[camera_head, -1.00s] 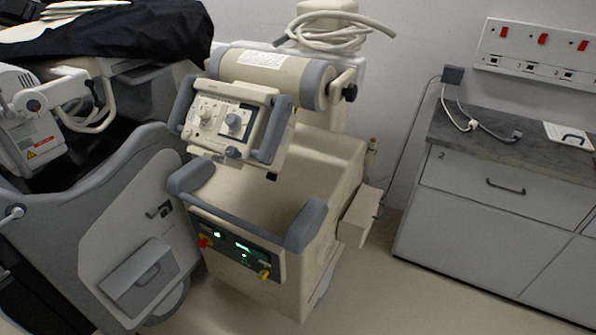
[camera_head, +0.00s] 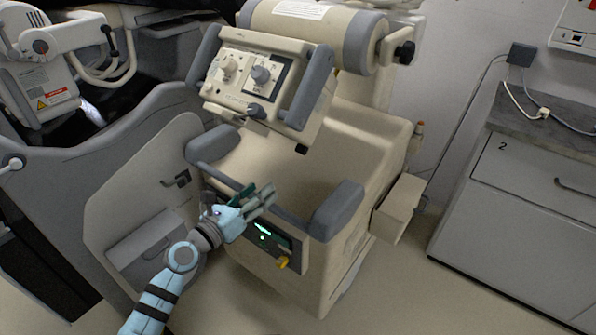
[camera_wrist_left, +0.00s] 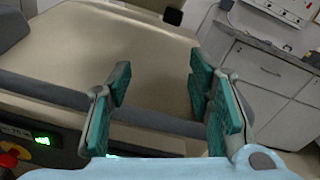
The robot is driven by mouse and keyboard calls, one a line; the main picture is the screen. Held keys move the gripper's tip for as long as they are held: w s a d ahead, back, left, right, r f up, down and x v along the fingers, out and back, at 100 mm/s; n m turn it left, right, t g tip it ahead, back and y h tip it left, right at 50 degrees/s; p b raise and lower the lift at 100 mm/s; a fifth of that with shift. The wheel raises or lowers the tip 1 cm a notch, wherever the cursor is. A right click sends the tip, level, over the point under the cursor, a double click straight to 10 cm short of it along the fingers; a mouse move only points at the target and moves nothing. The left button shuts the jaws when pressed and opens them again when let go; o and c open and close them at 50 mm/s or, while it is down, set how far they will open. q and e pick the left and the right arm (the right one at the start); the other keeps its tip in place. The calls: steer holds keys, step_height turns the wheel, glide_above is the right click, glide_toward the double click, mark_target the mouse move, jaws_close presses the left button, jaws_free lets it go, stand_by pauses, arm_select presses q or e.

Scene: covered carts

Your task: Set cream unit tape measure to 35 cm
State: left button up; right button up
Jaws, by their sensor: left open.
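The cream unit (camera_head: 350,150) stands ahead, with a tilted head (camera_head: 240,95) that carries two dials and grey side handles. A small grey part (camera_head: 256,111) sits at the lower edge of that head; I cannot tell whether it is the tape measure, and no scale reading is legible. My left gripper (camera_head: 265,197) is in front of the unit, near its front grey rail and lit panel, below the head. In the left wrist view the gripper (camera_wrist_left: 158,92) is open, its teal pads apart and empty over the unit's cream top. My right gripper is not in view.
Grey padded grips (camera_head: 337,210) stick up at the unit's front corners. A grey cart (camera_head: 150,160) stands close on the left.

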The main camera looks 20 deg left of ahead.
arm_select(q)
step_height(320, 180, up, 4)
steer(key=d+f+m, duration=0.1)
steer(key=m, duration=0.3)
steer(key=b, duration=0.3)
glide_toward(299, 150)
steer(key=w, duration=0.1)
steer(key=w+d, duration=0.1)
steer(key=w, duration=0.1)
steer(key=shift+w+d+f+h, duration=0.2)
steer(key=shift+w+h, duration=0.1)
steer(key=shift+h, duration=0.1)
steer(key=b+x, duration=0.1)
steer(key=x, duration=0.3)
steer(key=shift+w+b, duration=0.2)
steer(key=shift+b, duration=0.15)
steer(key=shift+w+d+r, duration=0.1)
steer(key=shift+w, duration=0.15)
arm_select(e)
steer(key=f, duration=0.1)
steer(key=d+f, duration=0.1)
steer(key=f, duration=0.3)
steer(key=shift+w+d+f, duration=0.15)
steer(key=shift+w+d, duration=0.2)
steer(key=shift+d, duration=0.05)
arm_select(q)
jaws_close()
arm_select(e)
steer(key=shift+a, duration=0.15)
